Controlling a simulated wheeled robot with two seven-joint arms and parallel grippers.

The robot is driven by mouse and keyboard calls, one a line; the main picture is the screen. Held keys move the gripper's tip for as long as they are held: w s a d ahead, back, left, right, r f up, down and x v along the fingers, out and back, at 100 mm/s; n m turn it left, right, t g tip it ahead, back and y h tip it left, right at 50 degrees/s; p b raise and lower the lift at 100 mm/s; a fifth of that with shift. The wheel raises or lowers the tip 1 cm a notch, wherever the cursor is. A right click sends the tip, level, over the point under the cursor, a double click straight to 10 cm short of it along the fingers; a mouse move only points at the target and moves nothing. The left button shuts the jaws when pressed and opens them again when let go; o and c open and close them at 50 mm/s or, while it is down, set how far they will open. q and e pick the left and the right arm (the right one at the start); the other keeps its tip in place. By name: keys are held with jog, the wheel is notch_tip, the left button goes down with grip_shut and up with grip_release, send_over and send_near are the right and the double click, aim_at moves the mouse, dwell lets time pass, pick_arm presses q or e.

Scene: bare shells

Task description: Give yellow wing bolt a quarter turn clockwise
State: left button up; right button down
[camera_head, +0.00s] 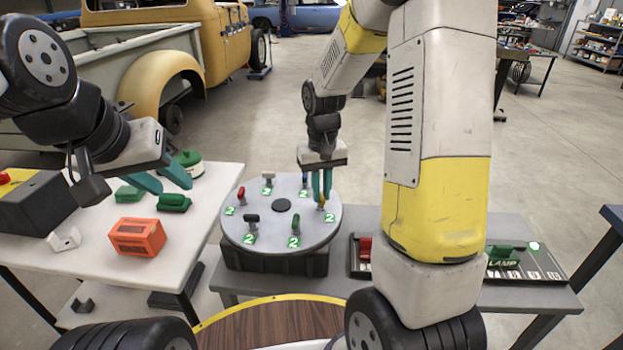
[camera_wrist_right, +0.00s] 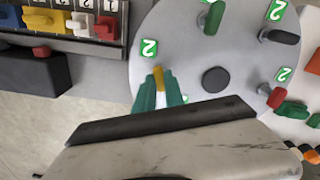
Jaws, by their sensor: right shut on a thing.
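The yellow wing bolt (camera_head: 322,201) stands at the right rear of a round grey disc (camera_head: 275,238), next to a green label marked 2. My right gripper (camera_head: 323,192) reaches down from above and is shut on the yellow bolt. In the right wrist view the bolt's yellow end (camera_wrist_right: 158,76) shows at the tips of the green fingers (camera_wrist_right: 160,92), which hide the rest of it. My left gripper (camera_head: 173,186) is open and empty above the white table at the left.
Other wing bolts stand around the disc: red (camera_head: 241,193), black (camera_head: 252,219), green (camera_head: 295,224) and others, with green labels. An orange block (camera_head: 137,237) lies on the white table (camera_head: 200,225). A switch panel (camera_wrist_right: 72,28) is beside the disc.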

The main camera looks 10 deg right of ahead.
aim_at(321, 195)
jog(key=shift+m, duration=1.7)
jog(key=c, duration=1.4)
grip_release()
jog(key=shift+c, duration=0.2)
jog(key=shift+r, duration=0.15)
notch_tip(321, 195, up, 7)
jog(key=shift+r, duration=0.3)
